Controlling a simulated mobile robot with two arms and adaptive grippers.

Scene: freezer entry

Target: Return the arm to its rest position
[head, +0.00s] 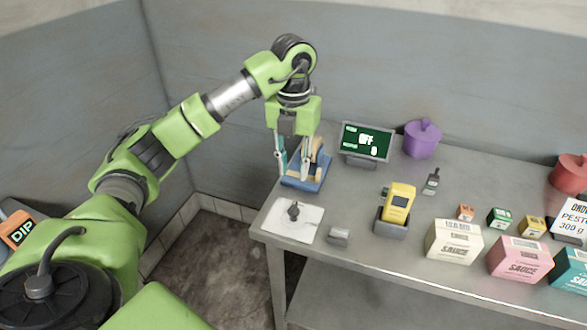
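My green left arm reaches in from the left, over the near end of the grey table. My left gripper (293,174) points down with its two fingers apart. It is in front of or just above a blue stand with a tan part (318,178) at the table's back left. The fingers partly hide the stand, and I cannot tell whether they touch it. I see nothing held between them. My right gripper is not in view.
The table (355,225) carries a white plate with a dark knob (305,229), a small grey block (339,237), a yellow device in a grey holder (397,204), a screen (366,143), a purple pot (422,139) and several sauce boxes (454,242). Walls stand behind and left.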

